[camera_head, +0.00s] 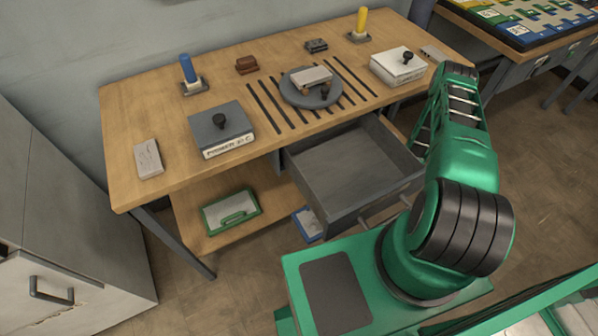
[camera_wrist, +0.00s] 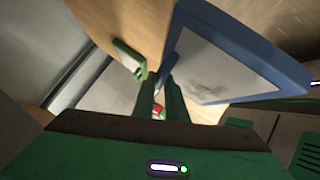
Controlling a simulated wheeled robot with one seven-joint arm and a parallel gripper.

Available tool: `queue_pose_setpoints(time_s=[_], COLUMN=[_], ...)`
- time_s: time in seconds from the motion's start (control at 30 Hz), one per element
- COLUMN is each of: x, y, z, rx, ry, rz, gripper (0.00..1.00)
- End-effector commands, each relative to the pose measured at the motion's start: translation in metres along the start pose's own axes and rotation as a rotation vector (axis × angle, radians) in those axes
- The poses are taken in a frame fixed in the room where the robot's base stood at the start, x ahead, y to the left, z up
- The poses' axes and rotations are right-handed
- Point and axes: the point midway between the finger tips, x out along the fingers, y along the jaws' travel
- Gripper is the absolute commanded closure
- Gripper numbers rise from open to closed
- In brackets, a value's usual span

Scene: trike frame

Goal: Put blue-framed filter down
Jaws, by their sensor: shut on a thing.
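The blue-framed filter (camera_wrist: 205,75) has a pale, smudged panel and fills the upper right of the wrist view. My gripper (camera_wrist: 165,88) is shut on it at its left edge; the exact grip point is hard to make out. In the head view only a part of the blue-framed filter (camera_head: 306,224) shows, low beside the bench's lower shelf (camera_head: 190,222), under the open drawer. My gripper is hidden in the head view. I cannot tell whether the filter touches the shelf or floor.
A green-framed filter (camera_head: 231,212) lies on the lower shelf and shows in the wrist view (camera_wrist: 129,58). The open grey drawer (camera_head: 352,172) juts out above. The bench top (camera_head: 130,105) holds several blocks, pegs and a round plate. A grey cabinet (camera_head: 60,220) stands left.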

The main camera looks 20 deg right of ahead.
Motion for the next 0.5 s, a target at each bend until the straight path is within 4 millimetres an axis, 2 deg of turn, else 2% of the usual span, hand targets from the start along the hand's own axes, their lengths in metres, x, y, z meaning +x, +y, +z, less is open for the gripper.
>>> queue_pose_setpoints(time_s=[0.17, 0.27, 0.5], x=[-0.005, -0.004, 0.009], y=[0.000, 0.008, 0.053], z=[0.003, 0.008, 0.028], rx=[0.005, 0.004, 0.003], ry=[-0.004, -0.005, -0.006], rz=[0.008, 0.009, 0.013], gripper=[1.00, 1.00, 1.00])
